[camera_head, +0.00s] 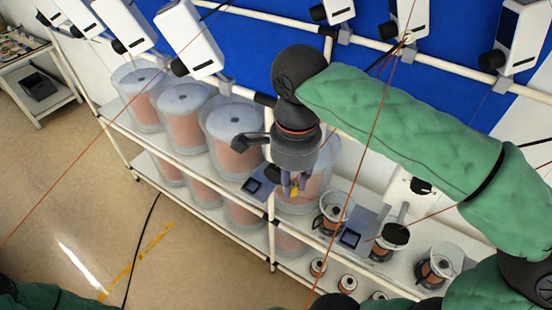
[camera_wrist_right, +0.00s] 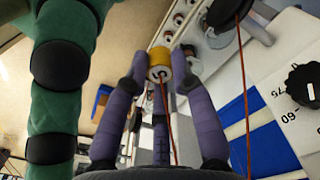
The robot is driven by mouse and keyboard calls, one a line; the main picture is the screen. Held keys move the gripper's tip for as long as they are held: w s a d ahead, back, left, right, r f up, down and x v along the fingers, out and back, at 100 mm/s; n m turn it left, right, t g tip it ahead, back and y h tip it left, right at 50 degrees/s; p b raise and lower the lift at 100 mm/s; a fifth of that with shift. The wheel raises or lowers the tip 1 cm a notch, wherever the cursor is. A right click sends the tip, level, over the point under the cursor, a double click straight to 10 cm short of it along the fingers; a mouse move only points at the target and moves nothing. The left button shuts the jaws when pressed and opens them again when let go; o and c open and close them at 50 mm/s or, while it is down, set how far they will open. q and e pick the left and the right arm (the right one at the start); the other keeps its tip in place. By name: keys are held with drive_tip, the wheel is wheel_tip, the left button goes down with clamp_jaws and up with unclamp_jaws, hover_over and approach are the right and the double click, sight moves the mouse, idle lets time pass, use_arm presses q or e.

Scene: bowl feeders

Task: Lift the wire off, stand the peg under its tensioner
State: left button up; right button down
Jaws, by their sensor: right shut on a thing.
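My right gripper (camera_head: 293,187) is shut on a yellow peg (camera_head: 297,187), over the shelf rack. In the right wrist view the peg (camera_wrist_right: 159,66) is a short yellow cylinder with a pale, dark-marked end, between purple fingertips (camera_wrist_right: 158,75). A thin red-orange wire (camera_wrist_right: 167,115) runs from near the peg toward the wrist; I cannot tell whether it touches the peg. Another red-orange wire (camera_head: 377,120) crosses the head view from the upper rail down past the right arm. White tensioner-like boxes (camera_head: 188,38) hang along the upper rail. My left gripper is out of view.
Large clear tubs with copper-coloured spools (camera_head: 232,140) fill the rack's left part. Smaller bowls with dark spools (camera_head: 333,210) stand to the right, near dark square holders (camera_head: 349,238). A pale rail (camera_head: 245,90) runs behind. The floor at left is open.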

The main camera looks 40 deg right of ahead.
drive_tip(key=shift+w+d, duration=0.1)
drive_tip(key=shift+w, duration=0.05)
drive_tip(key=shift+d, duration=0.4)
drive_tip(key=w, duration=0.3)
drive_tip(key=w+d, duration=0.1)
drive_tip(key=w, duration=0.2)
drive_tip(key=shift+w+d+r, duration=0.15)
drive_tip(key=shift+w, duration=0.25)
drive_tip(key=shift+w+a+p, duration=0.25)
drive_tip(key=shift+w+p, duration=0.05)
drive_tip(key=shift+w, duration=0.25)
drive_tip(key=shift+w+a+p, duration=0.25)
drive_tip(key=shift+w+p, duration=0.05)
drive_tip(key=shift+w, duration=0.25)
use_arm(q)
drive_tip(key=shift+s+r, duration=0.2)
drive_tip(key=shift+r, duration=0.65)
use_arm(e)
drive_tip(key=w+a+f, duration=0.2)
drive_tip(key=w+f, duration=0.1)
drive_tip(key=w, duration=0.3)
drive_tip(key=shift+a, duration=0.2)
